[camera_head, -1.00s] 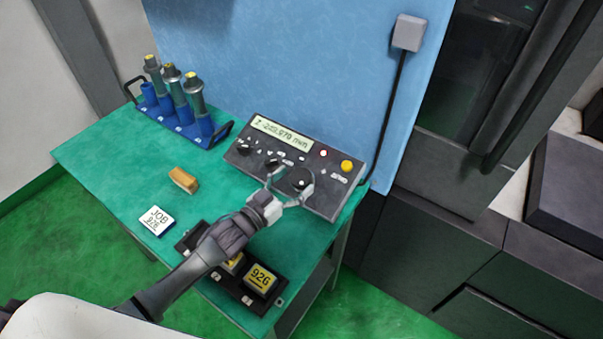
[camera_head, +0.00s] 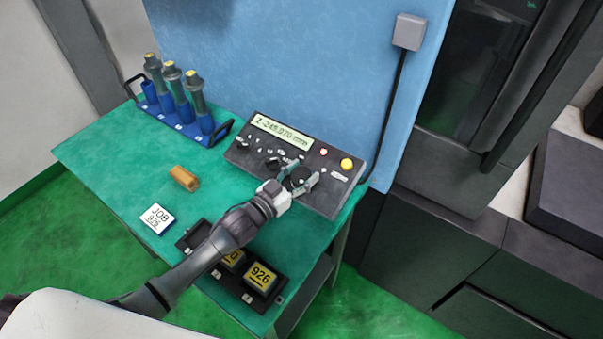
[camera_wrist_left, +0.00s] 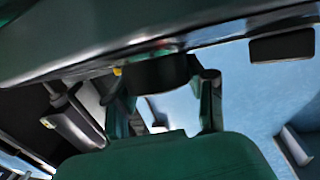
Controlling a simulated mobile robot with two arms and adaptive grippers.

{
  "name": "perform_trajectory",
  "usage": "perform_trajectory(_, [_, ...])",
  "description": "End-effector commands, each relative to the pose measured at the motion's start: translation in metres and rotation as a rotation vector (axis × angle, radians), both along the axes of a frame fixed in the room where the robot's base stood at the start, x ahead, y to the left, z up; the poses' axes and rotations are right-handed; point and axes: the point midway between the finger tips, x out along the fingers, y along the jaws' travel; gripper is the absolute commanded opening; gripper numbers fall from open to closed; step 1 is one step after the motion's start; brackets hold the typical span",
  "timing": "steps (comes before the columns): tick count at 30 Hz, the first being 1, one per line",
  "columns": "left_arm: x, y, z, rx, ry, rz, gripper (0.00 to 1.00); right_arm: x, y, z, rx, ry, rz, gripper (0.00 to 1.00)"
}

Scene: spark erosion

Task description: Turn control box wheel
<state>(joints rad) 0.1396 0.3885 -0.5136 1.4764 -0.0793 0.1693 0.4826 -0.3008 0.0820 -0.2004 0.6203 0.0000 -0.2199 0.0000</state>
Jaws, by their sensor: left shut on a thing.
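The control box (camera_head: 328,204) is a dark sloped panel at the back right of the green table, with a lit display (camera_head: 280,133) that reads about Z -245.070 mm. Its wheel (camera_head: 300,177) is a round black knob low on the panel's right half. My left gripper (camera_head: 298,180) reaches it from the front left and is shut on it, a finger on either side. In the left wrist view the two fingers (camera_wrist_left: 165,98) flank a dark round part that looks like the wheel (camera_wrist_left: 160,74). My right gripper is not in view.
A yellow button (camera_head: 347,165) and small knobs share the panel. A blue rack (camera_head: 180,125) of tool holders stands at the back left. A tan block (camera_head: 184,179), a JOB card (camera_head: 154,219) and a black tray (camera_head: 270,297) with yellow-labelled blocks lie on the table, the tray beneath my arm.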

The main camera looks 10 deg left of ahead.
Motion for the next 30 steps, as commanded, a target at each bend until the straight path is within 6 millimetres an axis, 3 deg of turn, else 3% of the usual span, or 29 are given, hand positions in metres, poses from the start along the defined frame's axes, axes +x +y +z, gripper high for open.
perform_trajectory(15, [0.001, -0.002, 0.0, 0.119, -0.054, -0.318, 0.2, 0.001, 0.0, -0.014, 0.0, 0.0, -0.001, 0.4])
perform_trajectory(28, [-0.001, -0.001, 0.0, 0.13, -0.054, -0.354, 0.2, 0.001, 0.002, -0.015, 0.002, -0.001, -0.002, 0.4])
perform_trajectory(29, [-0.001, -0.001, 0.0, 0.13, -0.054, -0.354, 0.58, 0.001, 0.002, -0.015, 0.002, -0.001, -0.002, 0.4])
perform_trajectory(30, [-0.001, -0.002, 0.0, 0.13, -0.054, -0.354, 0.65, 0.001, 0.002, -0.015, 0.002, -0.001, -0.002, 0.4])
